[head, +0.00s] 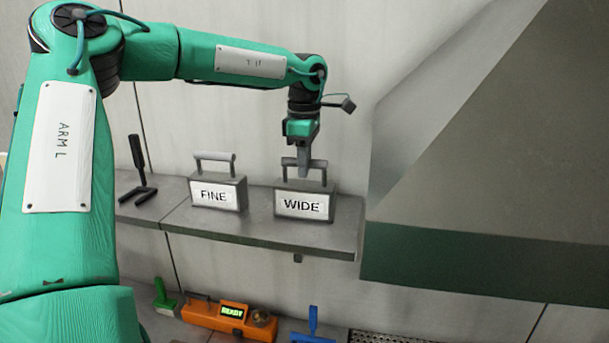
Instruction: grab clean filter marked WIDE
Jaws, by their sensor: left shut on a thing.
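The filter marked WIDE (305,205) is a grey block with a white label and a bar handle on top. It stands upright on the right part of the grey shelf (280,232). My left gripper (304,170) points down from above and is shut on the handle of the WIDE filter. The fingers hide part of the handle. A similar grey filter marked FINE (217,194) stands to the left on the same shelf, apart from the gripper. My right gripper is not in view.
A black forked tool (139,175) is at the shelf's left. A large grey-green housing (480,170) stands close on the right. Below are an orange device (225,315) reading READY, a green brush (164,299) and a blue tool (313,328).

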